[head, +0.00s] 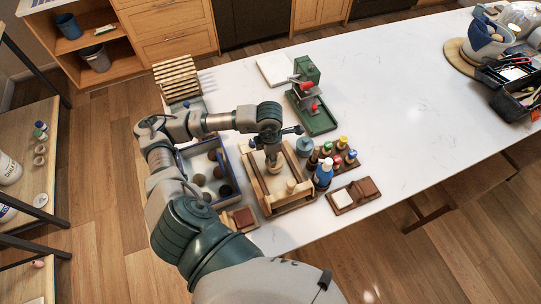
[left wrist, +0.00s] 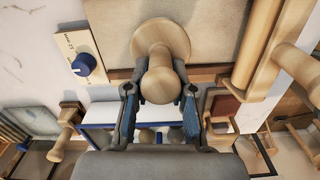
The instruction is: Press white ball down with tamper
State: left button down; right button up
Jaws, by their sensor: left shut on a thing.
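My left gripper (head: 272,152) is shut on a wooden tamper (head: 273,164) with a round knob and a wide disc foot. In the left wrist view the gripper's fingers (left wrist: 160,100) close on both sides of the tamper's knob (left wrist: 165,85). The disc (left wrist: 160,36) lies over a beige board (left wrist: 225,30) inside a wooden frame (head: 257,178). I cannot tell whether the disc touches the board. I cannot make out a white ball on the board; the disc and gripper hide part of it. My right gripper is not in view.
A blue-rimmed tray (head: 186,158) with several balls stands left of the frame. Bottles (head: 323,173) and a small tray (head: 355,194) stand close at its right. A green press (head: 312,97) stands behind. The white table (head: 400,110) is clear toward the right.

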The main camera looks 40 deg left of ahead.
pick_arm(q)
jog(key=shift+r, duration=0.15)
notch_tip(320, 180, up, 5)
jog(key=p, duration=0.3)
dwell(0.5)
